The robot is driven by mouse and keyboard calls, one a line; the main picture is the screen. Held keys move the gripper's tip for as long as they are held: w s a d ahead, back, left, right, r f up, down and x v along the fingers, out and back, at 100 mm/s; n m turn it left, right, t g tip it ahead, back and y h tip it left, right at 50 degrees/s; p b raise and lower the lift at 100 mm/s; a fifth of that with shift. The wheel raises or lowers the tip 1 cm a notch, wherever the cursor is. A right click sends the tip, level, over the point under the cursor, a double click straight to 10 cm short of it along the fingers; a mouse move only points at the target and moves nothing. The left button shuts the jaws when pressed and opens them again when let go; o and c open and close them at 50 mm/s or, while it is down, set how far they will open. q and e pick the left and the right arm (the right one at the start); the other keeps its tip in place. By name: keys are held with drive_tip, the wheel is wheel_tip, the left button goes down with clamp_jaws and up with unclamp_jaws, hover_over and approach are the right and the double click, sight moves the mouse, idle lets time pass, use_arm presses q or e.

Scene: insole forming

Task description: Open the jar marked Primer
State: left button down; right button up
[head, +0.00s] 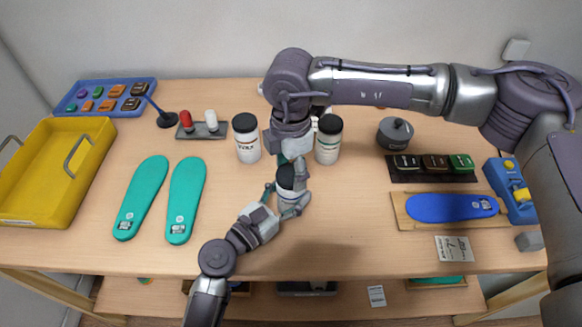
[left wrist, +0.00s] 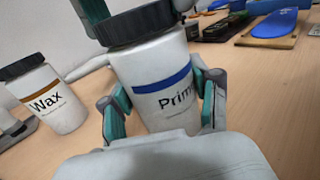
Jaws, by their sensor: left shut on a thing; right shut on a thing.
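The white jar marked Primer (left wrist: 165,75), with a blue band, stands upright on the table in the left wrist view. In the head view the jar (head: 291,193) is at the middle of the table, partly hidden by my grippers. My left gripper (head: 284,201) is shut around its body, one finger on each side. Its black lid (left wrist: 150,25) sits on top of the jar. My right gripper (head: 289,166) comes down from above and is shut on the lid; its teal fingers show at the upper edge of the left wrist view.
The Wax jar (head: 247,151) and another black-lidded jar (head: 328,152) stand just behind. Teal insoles (head: 141,197) and a yellow tray (head: 97,172) lie left. A blue insole (head: 440,207) on a board and a dark round pot (head: 394,135) are right. Front middle table is clear.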

drive_tip(key=n, duration=1.5)
drive_tip(key=shift+n, duration=0.4)
drive_tip(key=n, duration=0.6)
drive_tip(key=shift+n, duration=0.4)
drive_tip(key=n, duration=1.1)
drive_tip(key=shift+n, duration=0.3)
drive_tip(key=n, duration=0.6)
drive_tip(key=shift+r+n, duration=0.1)
drive_tip(key=shift+n, duration=0.3)
drive_tip(key=n, duration=0.6)
drive_tip(key=shift+n, duration=0.4)
drive_tip(key=n, duration=0.5)
